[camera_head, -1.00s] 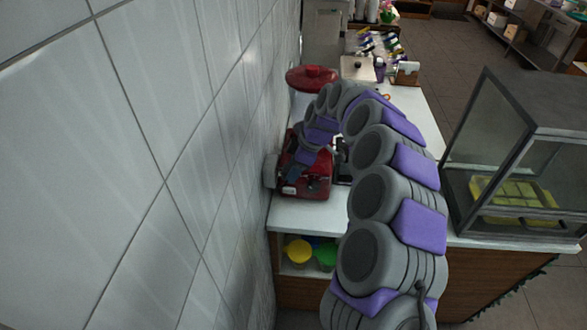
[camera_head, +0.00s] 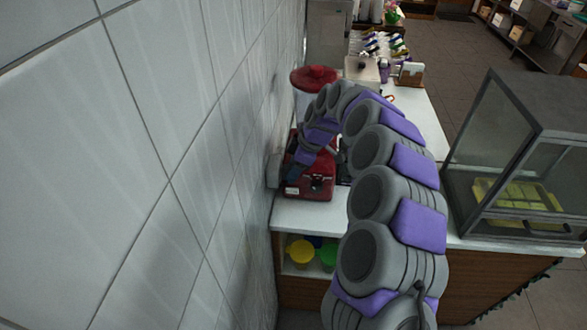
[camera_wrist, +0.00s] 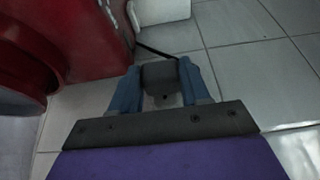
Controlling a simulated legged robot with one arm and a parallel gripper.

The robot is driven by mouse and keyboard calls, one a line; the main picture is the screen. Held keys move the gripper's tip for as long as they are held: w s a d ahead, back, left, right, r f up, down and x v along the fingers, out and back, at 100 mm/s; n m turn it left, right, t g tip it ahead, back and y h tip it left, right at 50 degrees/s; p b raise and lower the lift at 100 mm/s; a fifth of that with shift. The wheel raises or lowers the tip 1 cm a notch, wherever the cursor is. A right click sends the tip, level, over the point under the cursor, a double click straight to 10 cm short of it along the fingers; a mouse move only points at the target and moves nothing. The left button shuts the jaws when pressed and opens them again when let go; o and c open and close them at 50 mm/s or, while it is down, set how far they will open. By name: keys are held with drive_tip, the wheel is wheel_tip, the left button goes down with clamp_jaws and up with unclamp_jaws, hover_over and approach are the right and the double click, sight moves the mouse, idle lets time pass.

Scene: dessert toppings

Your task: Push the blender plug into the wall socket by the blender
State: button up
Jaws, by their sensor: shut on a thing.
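The red blender (camera_head: 318,188) stands on the white counter against the tiled wall, its red lid (camera_head: 314,76) above a clear jar. My gripper (camera_wrist: 162,78) has its blue fingers closed on the dark grey plug (camera_wrist: 161,73). A dark cord (camera_wrist: 152,50) shows just beyond the plug. A pale box (camera_wrist: 162,11), likely the wall socket, is on the tiles at the top of the wrist view, apart from the plug. A grey box (camera_head: 273,170) is on the wall left of the blender in the head view. My arm partly covers the blender there. The socket's holes are not visible.
The blender's red body (camera_wrist: 75,40) is close on the left in the wrist view; bare wall tiles (camera_wrist: 255,70) are on the right. A glass display case (camera_head: 515,165) stands on the counter's right. Yellow and green containers (camera_head: 300,251) sit on the shelf below.

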drive_tip(key=shift+a, duration=0.3)
idle(0.5)
drive_tip(key=o, duration=1.2)
drive_tip(key=p+v, duration=0.3)
drive_tip(key=v, duration=1.4)
drive_tip(key=s+r+m, duration=0.3)
drive_tip(key=s+r, duration=0.1)
drive_tip(key=s, duration=0.6)
drive_tip(key=s+d+f+m+h, duration=0.1)
drive_tip(key=s+d+f+m, duration=0.2)
drive_tip(key=s, duration=0.8)
drive_tip(key=s+d+f+m+g+h, duration=0.1)
drive_tip(key=s+d+f+m+h, duration=0.1)
drive_tip(key=s+d+m, duration=0.4)
drive_tip(key=s+d+f+m+g+h, duration=0.1)
drive_tip(key=s+d+f+m, duration=0.3)
drive_tip(key=s, duration=1.3)
drive_tip(key=shift+d+m, duration=0.7)
drive_tip(key=shift+m, duration=0.1)
